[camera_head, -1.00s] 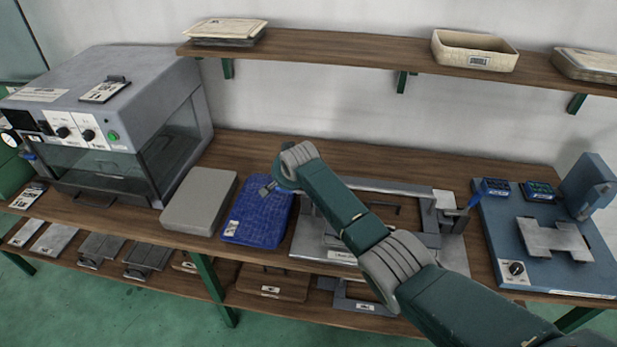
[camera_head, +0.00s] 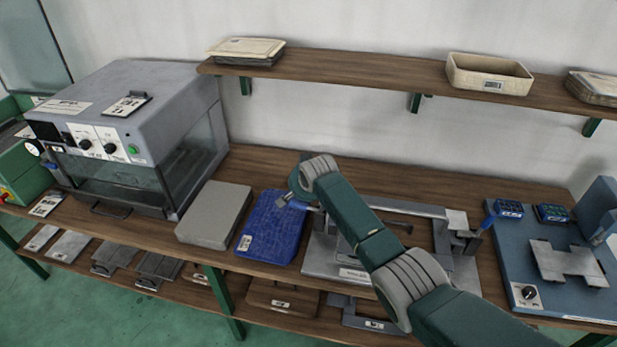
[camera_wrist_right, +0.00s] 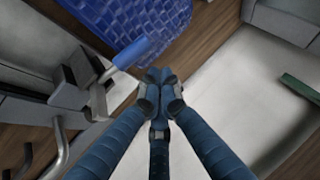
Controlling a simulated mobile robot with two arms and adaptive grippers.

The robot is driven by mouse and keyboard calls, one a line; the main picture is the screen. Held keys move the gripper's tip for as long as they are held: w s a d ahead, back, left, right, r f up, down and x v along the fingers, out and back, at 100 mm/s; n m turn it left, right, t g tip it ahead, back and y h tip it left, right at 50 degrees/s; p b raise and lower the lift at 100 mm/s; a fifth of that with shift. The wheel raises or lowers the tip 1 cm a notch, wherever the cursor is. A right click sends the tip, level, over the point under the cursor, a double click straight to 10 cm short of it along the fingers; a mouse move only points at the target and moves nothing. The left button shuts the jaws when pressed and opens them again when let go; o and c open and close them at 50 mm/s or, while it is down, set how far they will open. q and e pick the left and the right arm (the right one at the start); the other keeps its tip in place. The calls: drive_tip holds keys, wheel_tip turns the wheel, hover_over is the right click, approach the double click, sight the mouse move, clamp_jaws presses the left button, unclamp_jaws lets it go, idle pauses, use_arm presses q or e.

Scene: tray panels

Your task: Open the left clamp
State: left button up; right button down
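The frame fixture (camera_head: 322,262) lies on the bench, with my right arm across it. The right clamp (camera_head: 468,236) at its far right end has a blue handle. The left clamp is mostly hidden behind my arm in the head view. In the right wrist view a clamp (camera_wrist_right: 98,92) shows with its blue handle (camera_wrist_right: 132,52) sticking up to the right. My right gripper (camera_wrist_right: 160,84) has its fingertips drawn together, with nothing seen between them, just right of and below that handle. In the head view it is over the blue tray panel's right side. My left gripper is out of view.
A blue woven panel (camera_head: 270,230) and a grey panel (camera_head: 214,215) lie left of the fixture. A grey machine (camera_head: 130,130) stands further left. A blue press station (camera_head: 570,280) is at the right. A wall shelf (camera_head: 360,87) runs above.

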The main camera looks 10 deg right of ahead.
drive_tip(key=shift+d+r+p, duration=0.2)
drive_tip(key=shift+r+p, duration=0.25)
drive_tip(key=shift+r, duration=0.8)
use_arm(q)
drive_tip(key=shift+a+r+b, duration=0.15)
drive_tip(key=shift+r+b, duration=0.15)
drive_tip(key=shift+b, duration=0.55)
use_arm(e)
drive_tip(key=a+v, duration=0.1)
drive_tip(key=v, duration=0.8)
drive_tip(key=shift+a+r, duration=0.2)
drive_tip(key=shift+a, duration=0.05)
